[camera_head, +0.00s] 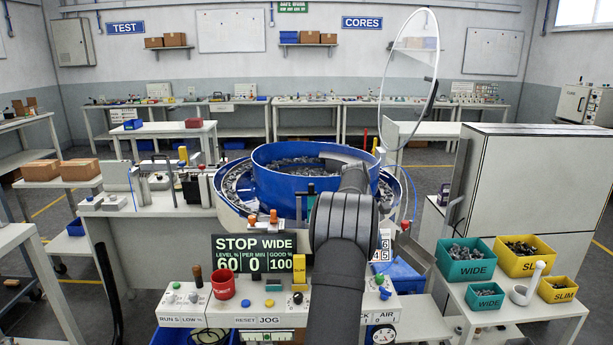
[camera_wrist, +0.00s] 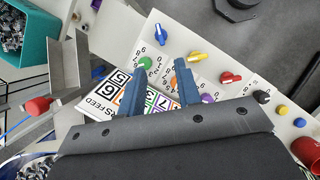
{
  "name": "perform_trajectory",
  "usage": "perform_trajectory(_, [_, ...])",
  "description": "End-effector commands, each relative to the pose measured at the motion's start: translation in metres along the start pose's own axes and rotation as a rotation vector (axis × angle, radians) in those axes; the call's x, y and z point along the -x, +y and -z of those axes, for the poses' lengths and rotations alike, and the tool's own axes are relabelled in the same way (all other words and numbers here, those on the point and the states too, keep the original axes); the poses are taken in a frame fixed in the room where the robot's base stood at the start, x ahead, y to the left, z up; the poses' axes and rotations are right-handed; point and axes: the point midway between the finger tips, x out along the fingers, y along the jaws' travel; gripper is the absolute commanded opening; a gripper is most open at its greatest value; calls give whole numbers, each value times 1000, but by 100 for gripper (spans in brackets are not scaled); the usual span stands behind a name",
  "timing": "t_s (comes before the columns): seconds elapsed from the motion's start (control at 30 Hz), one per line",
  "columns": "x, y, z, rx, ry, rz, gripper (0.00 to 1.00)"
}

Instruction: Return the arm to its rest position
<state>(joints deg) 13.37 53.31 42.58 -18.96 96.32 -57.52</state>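My arm (camera_head: 343,225) rises from the bottom centre of the head view and reaches forward over the control desk toward the blue bowl (camera_head: 290,170). Its far end hides my gripper in that view. In the wrist view my gripper (camera_wrist: 159,68) shows two blue fingers spread apart with nothing between them. They point over a white panel with coloured knobs, among them a green knob (camera_wrist: 145,63), a yellow knob (camera_wrist: 195,56) and a red knob (camera_wrist: 230,77). I cannot tell whether the fingers touch the panel.
The display (camera_head: 254,254) reads STOP WIDE. At right are a teal WIDE bin (camera_head: 466,270), a yellow SLIM bin (camera_head: 526,265) and a large grey cabinet (camera_head: 540,190). A round clear shield (camera_head: 410,75) stands above the bowl's right side.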

Motion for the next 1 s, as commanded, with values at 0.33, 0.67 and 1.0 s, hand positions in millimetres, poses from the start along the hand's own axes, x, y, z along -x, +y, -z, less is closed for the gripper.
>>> perform_trajectory(0.33, [-72, -1, 0, 1, -2, 3, 31])
perform_trajectory(0.67, [-122, 0, 0, 0, -1, 1, 31])
perform_trajectory(1.0, [-129, 0, 0, 20, 1, -8, 31])
